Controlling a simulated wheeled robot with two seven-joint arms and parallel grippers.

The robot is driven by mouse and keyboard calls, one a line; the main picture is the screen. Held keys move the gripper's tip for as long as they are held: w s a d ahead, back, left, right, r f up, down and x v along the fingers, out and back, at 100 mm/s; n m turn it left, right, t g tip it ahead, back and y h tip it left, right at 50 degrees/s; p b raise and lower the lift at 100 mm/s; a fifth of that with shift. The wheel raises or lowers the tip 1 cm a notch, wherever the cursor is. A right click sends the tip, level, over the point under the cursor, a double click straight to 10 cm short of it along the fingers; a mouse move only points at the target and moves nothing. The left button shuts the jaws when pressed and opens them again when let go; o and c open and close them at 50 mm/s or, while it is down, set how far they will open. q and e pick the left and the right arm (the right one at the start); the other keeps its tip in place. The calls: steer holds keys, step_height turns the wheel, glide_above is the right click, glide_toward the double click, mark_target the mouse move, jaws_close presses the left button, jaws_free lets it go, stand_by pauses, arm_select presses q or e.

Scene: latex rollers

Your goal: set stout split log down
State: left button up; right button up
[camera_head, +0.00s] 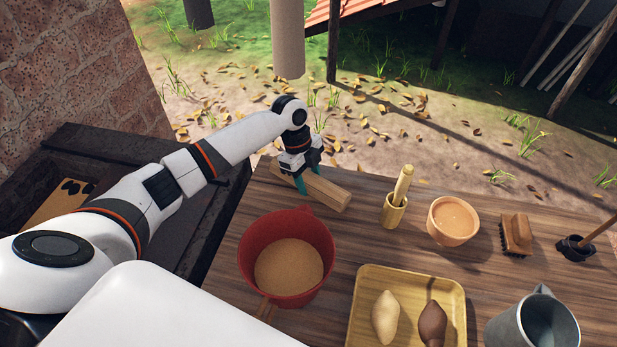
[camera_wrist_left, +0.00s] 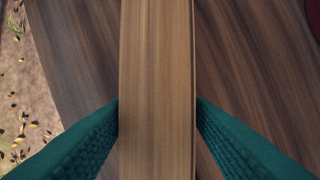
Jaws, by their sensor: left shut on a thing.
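The stout split log (camera_head: 327,191) is a pale brown wooden block at the far left edge of the table. My left gripper (camera_head: 308,181) is shut on it, with one green finger on each side. In the left wrist view the log (camera_wrist_left: 157,80) runs straight up the middle between the two green fingers (camera_wrist_left: 157,125), with the table's wood behind it. I cannot tell whether its underside touches the tabletop. My right gripper is not in view.
A red bucket (camera_head: 271,222) stands near the log. A wooden cup with a pestle (camera_head: 394,210), a clay bowl (camera_head: 453,220), a brush (camera_head: 516,234), a yellow tray (camera_head: 456,292) and a metal jug (camera_head: 530,325) share the table (camera_head: 340,240). Leafy ground lies beyond its back edge.

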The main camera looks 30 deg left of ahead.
arm_select(q)
steer(key=o, duration=1.1)
steer(key=shift+o, duration=0.2)
steer(key=v, duration=1.2)
steer(key=shift+b, duration=0.35)
